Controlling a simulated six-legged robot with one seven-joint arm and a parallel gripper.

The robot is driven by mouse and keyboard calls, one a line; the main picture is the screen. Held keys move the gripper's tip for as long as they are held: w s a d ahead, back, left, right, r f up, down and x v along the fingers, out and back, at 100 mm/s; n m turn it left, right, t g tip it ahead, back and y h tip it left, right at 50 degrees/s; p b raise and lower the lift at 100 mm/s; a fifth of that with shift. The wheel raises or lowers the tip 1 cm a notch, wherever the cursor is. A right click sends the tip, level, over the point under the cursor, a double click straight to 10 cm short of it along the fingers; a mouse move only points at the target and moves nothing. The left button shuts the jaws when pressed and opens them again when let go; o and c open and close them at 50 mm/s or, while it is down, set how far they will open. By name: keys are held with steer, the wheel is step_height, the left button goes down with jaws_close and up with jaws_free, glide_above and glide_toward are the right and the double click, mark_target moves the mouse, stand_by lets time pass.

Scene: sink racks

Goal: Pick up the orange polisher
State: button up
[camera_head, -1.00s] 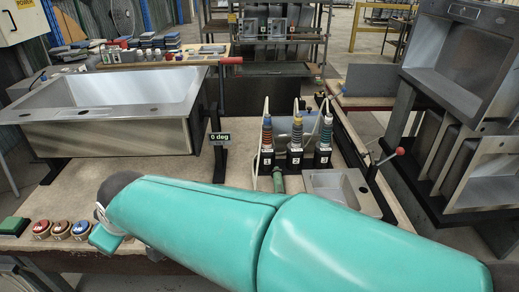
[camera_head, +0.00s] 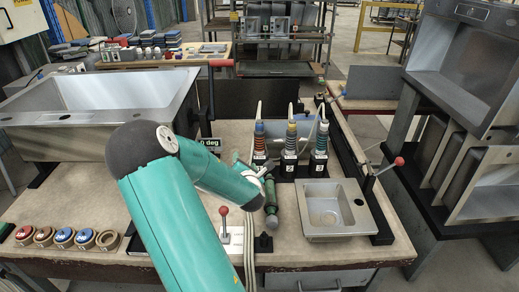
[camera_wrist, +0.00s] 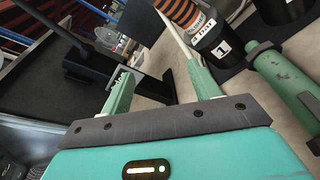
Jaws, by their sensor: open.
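Three striped upright tools stand in black numbered holders in the head view. The one in holder 1 (camera_head: 259,141) shows orange bands and a white cord; it seems to be the orange polisher. In the wrist view its orange-banded body (camera_wrist: 184,13) is at the top, in the black holder marked 1 (camera_wrist: 222,42), beyond my fingertips and apart from them. My gripper (camera_wrist: 163,84) is open with nothing between its two green fingers. In the head view my gripper (camera_head: 264,176) is just in front of holder 1, its fingers small and partly hidden.
A green cylinder (camera_head: 271,196) lies close to my gripper, and also shows in the wrist view (camera_wrist: 283,72). A small sink (camera_head: 335,222) is right of it. Two other striped tools (camera_head: 291,140) (camera_head: 321,140) stand beside holder 1. A large sink (camera_head: 95,105) is at left.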

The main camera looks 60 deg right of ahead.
mark_target(261, 145)
steer(key=s+d+f+n+t, duration=0.2)
steer(key=s+d+n, duration=0.2)
steer(key=s+n, duration=0.4)
steer(key=shift+n+t+h, duration=0.3)
steer(key=shift+n, duration=0.5)
steer(key=x, duration=0.9)
steer(key=shift+w+a+r, duration=0.25)
steer(key=x, duration=0.5)
steer(key=shift+d+r, duration=0.2)
steer(key=c, duration=1.3)
steer(key=shift+r, duration=0.1)
steer(key=shift+c, duration=0.2)
